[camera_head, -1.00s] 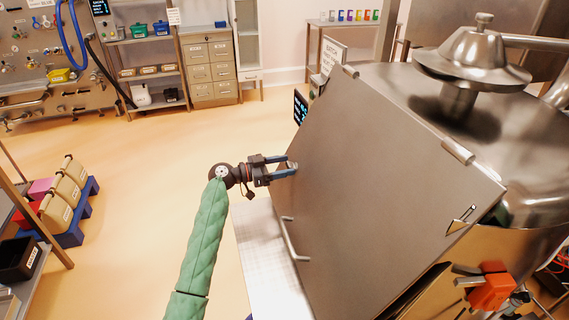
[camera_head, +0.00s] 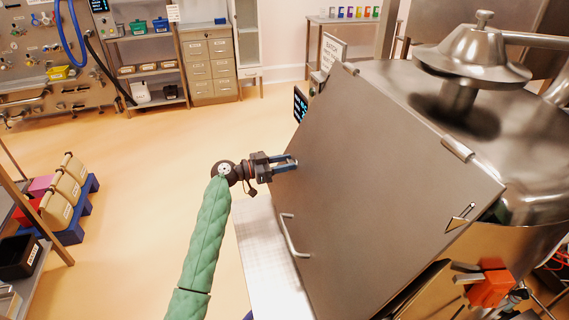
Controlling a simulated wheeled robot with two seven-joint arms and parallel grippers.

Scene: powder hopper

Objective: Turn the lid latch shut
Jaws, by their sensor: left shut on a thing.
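The hopper's lid (camera_head: 385,185) is a large flat grey metal panel, sloping down across the right half of the head view. A bent bar handle (camera_head: 291,236) stands on its lower left edge.
The steel hopper body with a domed cap (camera_head: 474,55) stands behind the lid. The floor (camera_head: 140,170) between is clear.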

